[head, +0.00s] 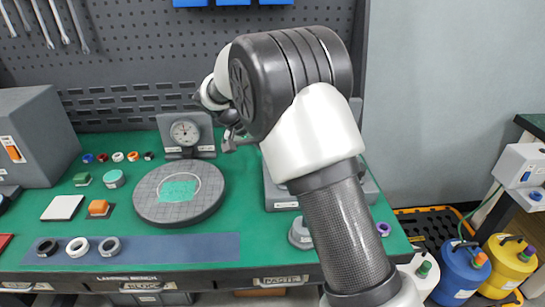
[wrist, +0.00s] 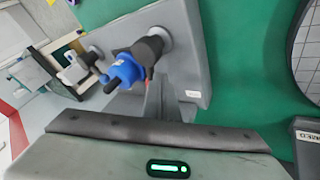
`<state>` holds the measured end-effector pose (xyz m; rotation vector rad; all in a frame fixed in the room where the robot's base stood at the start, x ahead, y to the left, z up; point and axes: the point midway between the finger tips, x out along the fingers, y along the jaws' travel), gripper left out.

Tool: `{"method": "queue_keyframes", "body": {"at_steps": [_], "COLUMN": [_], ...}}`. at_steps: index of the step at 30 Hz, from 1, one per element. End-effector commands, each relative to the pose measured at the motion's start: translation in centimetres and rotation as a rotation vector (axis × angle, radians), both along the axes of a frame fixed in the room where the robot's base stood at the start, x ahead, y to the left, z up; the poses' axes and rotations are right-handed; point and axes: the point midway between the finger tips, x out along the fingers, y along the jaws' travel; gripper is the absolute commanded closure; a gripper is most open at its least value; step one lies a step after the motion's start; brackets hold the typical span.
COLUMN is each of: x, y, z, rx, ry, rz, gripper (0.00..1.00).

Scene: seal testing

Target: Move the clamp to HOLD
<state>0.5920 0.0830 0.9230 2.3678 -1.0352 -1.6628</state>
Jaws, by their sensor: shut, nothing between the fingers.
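In the wrist view, a grey fixture (wrist: 190,45) stands on the green bench top. A dark grey lever-like part with a blue end (wrist: 125,68) sticks out from it and seems to be the clamp. I cannot read a HOLD mark. In the head view, the fixture (head: 275,192) is mostly hidden behind my arm, and the clamp is not visible. My gripper (wrist: 158,85) is shut and empty. Its fingers appear close beside the lever in the wrist view; I cannot tell whether they touch. In the head view, my gripper (head: 230,146) is small, just right of the dial gauge.
A dial gauge (head: 185,133) and a round grey plate (head: 150,205) stand left of my gripper. A grey box (head: 35,135) is at the far left. Small coloured parts and rings lie on the bench. Blue and yellow canisters (head: 462,272) stand at the lower right.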

Motion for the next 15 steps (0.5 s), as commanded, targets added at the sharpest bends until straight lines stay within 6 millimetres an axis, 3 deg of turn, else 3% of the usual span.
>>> {"method": "queue_keyframes", "body": {"at_steps": [15], "x": [0.35], "y": [-0.96], "z": [0.04], "rx": [-0.001], "ry": [0.0], "rz": [-0.211], "gripper": [1.0]}}
